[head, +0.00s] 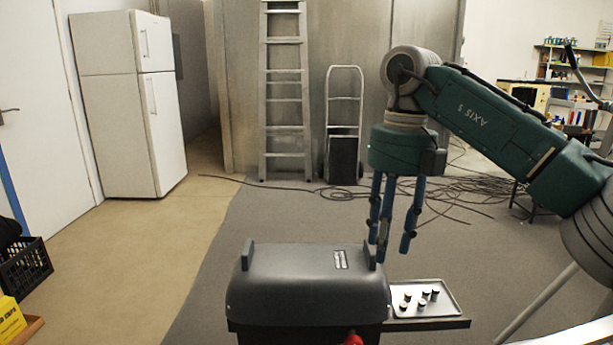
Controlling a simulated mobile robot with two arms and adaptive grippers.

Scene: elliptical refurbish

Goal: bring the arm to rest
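My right arm comes in from the right, and its green forearm reaches toward the middle of the head view. Its gripper (389,246) has blue fingers pointing straight down. The fingers are spread apart with nothing between them, so it is open and empty. In the picture it hangs above the right end of a black grill (305,283) with its lid closed. I cannot tell how far it is from the grill in depth. My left gripper is not in view.
A grey tray (452,309) with several small cylinders sits on the grill's right side shelf (425,325). Loose cables (465,190) lie on the floor behind. A ladder (284,90), a hand truck (343,125) and a white fridge (127,105) stand farther back. The floor at left is mostly clear.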

